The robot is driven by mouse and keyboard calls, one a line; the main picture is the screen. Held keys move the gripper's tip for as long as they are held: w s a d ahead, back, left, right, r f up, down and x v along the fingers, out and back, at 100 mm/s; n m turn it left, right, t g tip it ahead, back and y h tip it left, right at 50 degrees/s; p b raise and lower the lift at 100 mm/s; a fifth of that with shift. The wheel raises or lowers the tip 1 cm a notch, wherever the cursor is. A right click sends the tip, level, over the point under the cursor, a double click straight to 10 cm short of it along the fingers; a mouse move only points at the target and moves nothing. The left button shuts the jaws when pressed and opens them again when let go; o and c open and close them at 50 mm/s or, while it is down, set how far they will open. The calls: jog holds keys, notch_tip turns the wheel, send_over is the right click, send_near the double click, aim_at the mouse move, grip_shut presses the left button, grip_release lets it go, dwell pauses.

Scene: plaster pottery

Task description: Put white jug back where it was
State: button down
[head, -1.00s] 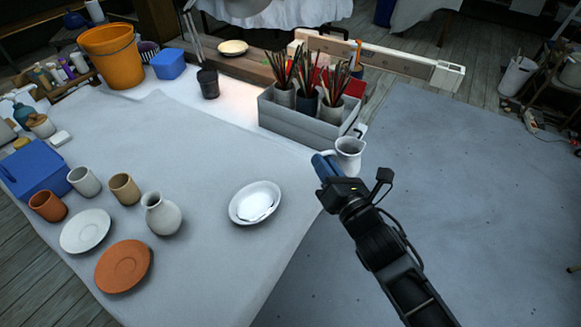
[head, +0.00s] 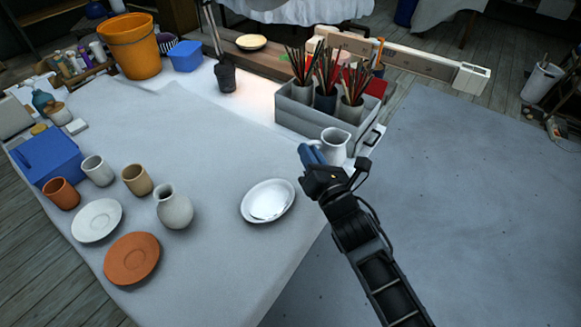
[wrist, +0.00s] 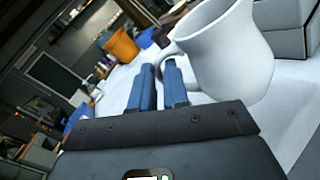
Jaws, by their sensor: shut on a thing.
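The white jug (head: 334,147) is upright at the right edge of the table, in front of the grey crate. In the wrist view the jug (wrist: 232,50) fills the upper right, its handle toward my blue fingers. My gripper (head: 312,154) is to the left of the jug, shut on its handle; the fingertips (wrist: 160,82) show close together at the handle. I cannot tell whether the jug's base touches the table.
The grey crate (head: 290,116) with several brush pots stands just behind the jug. A white dish (head: 285,190) lies in front and to the left. A grey vase (head: 174,208), cups and saucers stand farther left. The cloth (head: 225,150) between is clear.

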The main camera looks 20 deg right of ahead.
jog(key=shift+w+a+f+b, duration=0.65)
jog(key=shift+f+b, duration=0.55)
jog(key=shift+b, duration=0.55)
jog(key=shift+w+a+f+b, duration=0.45)
jog(key=shift+w+f+b, duration=0.35)
jog(key=shift+f+b, duration=0.65)
jog(key=shift+w+a+f+b, duration=0.55)
jog(key=shift+w+f+b, duration=0.3)
jog(key=shift+b, duration=1.15)
jog(key=shift+s+f, duration=0.1)
jog(key=shift+f, duration=0.1)
jog(key=c, duration=1.1)
grip_release()
